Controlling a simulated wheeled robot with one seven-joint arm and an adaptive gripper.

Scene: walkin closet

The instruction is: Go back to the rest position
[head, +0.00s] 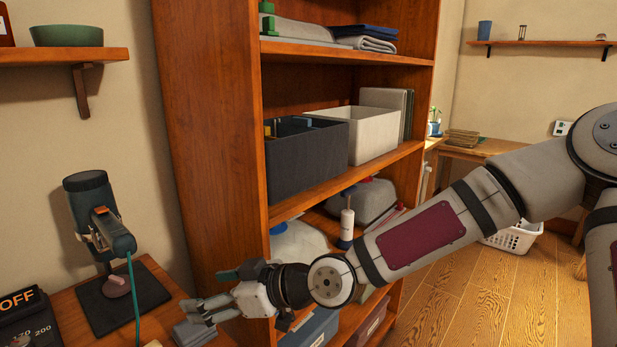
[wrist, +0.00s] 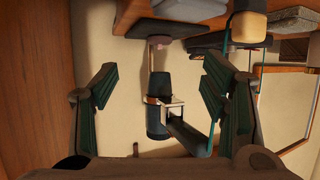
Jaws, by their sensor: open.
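My gripper (head: 208,310) is at the lower middle of the head view, at the end of my arm stretched in from the right. It is over the edge of the wooden table on the left. In the wrist view my gripper (wrist: 160,95) shows two green-padded fingers wide apart, with nothing held between them. A dark green device with a cord (head: 100,215) stands on a dark base to the left of my gripper. It also shows in the wrist view (wrist: 158,88), beyond the fingers and apart from them.
A wooden shelf unit (head: 210,130) stands behind my arm, with a dark bin (head: 310,155) and a white bin (head: 375,140). A wall shelf holds a green bowl (head: 68,36).

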